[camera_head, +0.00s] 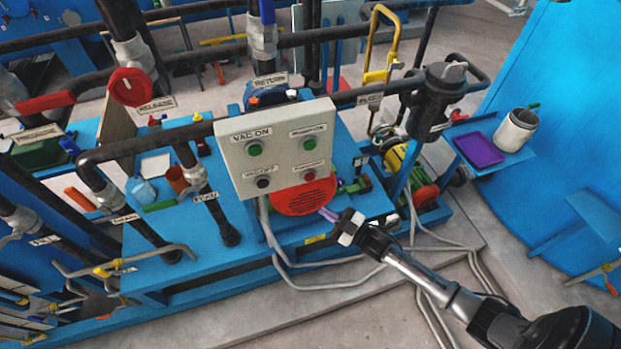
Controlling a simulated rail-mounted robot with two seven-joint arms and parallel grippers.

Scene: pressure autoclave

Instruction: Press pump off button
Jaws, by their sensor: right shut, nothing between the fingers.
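A pale grey control box (277,150) stands in the middle, above a blue bench. It has two green buttons on top, the upper left one (255,149) under a "VAC ON" label. My left gripper is out of view.
A red round grille (303,195) sits just behind the box's lower edge. Black pipes cross above and left, with a red valve handle (130,87). A black filter housing (432,100) stands at right, near a purple tray (478,149). Grey hoses (375,257) run below the box.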

